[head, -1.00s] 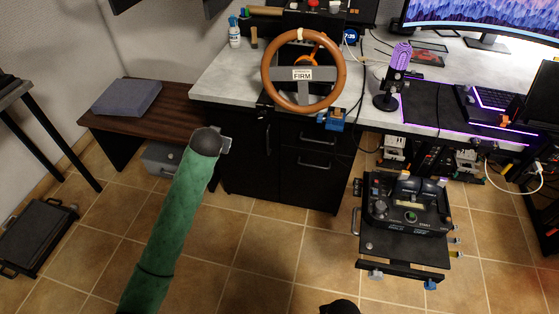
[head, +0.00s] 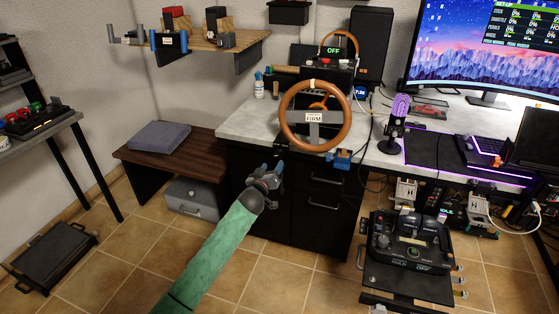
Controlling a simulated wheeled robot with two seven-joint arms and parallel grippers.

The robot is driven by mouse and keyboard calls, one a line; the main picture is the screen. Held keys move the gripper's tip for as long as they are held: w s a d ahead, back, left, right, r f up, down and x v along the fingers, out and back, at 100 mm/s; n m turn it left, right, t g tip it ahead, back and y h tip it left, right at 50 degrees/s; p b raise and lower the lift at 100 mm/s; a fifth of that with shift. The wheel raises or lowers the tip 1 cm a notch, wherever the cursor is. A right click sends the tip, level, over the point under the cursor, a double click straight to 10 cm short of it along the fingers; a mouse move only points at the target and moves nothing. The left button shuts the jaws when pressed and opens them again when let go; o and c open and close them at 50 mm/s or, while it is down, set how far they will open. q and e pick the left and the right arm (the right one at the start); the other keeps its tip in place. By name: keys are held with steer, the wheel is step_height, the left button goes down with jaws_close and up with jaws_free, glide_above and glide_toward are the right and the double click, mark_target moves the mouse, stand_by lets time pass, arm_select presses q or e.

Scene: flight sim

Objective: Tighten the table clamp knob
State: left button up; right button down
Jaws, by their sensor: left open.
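The steering wheel (head: 343,130) with a brown rim stands at the front edge of the desk (head: 229,122), with a label reading "FIRM" at its hub. A blue clamp part (head: 340,159), which looks like the table clamp's knob, sits at the desk's front edge just below and right of the wheel. My left gripper (head: 272,172), on a green-sleeved arm, is in front of the black cabinet, below and left of the wheel. It is open, apart from the clamp, and nothing shows between its fingers. My right gripper is not in view.
A dark panel on a stand (head: 410,245) with knobs stands at the lower right. A microphone (head: 397,117) and a monitor (head: 490,50) are on the desk. A low brown bench (head: 180,167) is at left.

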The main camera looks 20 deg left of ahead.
mark_target(278, 155)
arm_select(q)
steer(key=shift+w+d, duration=0.1)
steer(key=shift+w, duration=3.8)
steer(key=c, duration=1)
